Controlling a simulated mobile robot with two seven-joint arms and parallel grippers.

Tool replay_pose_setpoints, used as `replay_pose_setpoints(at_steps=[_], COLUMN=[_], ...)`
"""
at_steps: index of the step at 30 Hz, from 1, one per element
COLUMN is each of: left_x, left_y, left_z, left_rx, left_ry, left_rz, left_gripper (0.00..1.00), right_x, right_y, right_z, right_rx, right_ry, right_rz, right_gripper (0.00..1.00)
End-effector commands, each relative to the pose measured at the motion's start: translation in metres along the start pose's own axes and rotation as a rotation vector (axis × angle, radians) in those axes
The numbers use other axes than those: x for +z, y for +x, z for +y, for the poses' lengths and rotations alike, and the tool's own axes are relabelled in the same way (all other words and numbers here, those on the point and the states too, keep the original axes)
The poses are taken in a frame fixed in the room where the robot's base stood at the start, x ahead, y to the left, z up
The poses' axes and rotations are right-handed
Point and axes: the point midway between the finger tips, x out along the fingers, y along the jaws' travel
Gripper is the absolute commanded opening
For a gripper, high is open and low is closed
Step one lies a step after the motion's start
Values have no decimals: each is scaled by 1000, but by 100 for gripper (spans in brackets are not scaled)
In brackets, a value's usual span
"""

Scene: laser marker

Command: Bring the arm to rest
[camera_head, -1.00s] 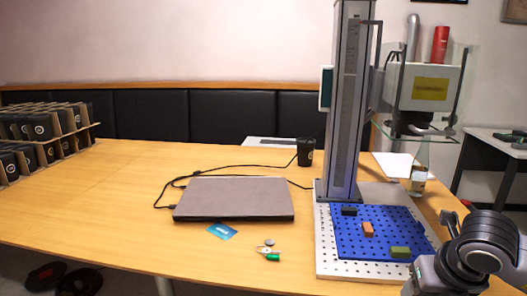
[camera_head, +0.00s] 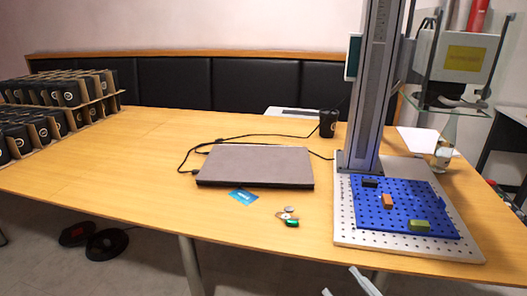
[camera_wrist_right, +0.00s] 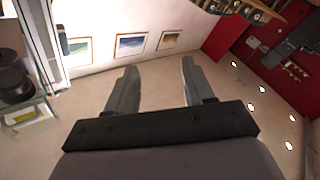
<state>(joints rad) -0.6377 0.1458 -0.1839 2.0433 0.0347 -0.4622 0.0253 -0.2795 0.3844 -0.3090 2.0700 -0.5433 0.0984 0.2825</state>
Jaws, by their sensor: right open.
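My right gripper (camera_head: 348,286) shows only as two pale fingertips at the bottom edge of the head view. They are in front of the table's front edge, below the laser marker's base plate, and touch nothing that I can see. The right wrist view shows the same gripper (camera_wrist_right: 160,88) with its two grey fingers wide apart and nothing between them. The rest of my right arm is out of the head view. My left gripper is in neither view.
The wooden table (camera_head: 130,190) holds a closed laptop (camera_head: 256,167), a blue card (camera_head: 243,196), a black cup (camera_head: 328,124) and the laser marker (camera_head: 372,100). Small blocks lie on its blue perforated plate (camera_head: 400,225). Boxes in cardboard trays stand at far left.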

Motion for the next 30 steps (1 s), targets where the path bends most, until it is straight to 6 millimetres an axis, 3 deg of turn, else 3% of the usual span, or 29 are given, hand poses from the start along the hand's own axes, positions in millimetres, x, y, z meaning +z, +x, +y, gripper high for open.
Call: replay_pose_setpoints(at_steps=[1, 3, 6, 11, 12, 18, 24, 30], left_x=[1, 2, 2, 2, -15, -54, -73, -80], left_y=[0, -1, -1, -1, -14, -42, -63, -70], left_z=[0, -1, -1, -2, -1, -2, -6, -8], left_rx=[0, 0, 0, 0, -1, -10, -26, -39], left_ry=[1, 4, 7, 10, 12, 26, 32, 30], left_rz=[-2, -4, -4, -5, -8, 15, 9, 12], left_gripper=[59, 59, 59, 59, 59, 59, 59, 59], right_x=[30, 69, 112, 150, 131, 97, 70, 61], right_y=[-16, -41, -84, -156, -147, -144, -143, -144], right_z=[-7, -21, -51, -112, -95, -70, -51, -45], right_rx=[44, 83, 101, 66, 71, 78, 86, 88], right_ry=[106, 234, 401, 643, 622, 600, 585, 577], right_rz=[-138, -324, -567, -891, -869, -866, -866, -866], right_gripper=[52, 52, 52, 52, 52, 52, 52, 52])
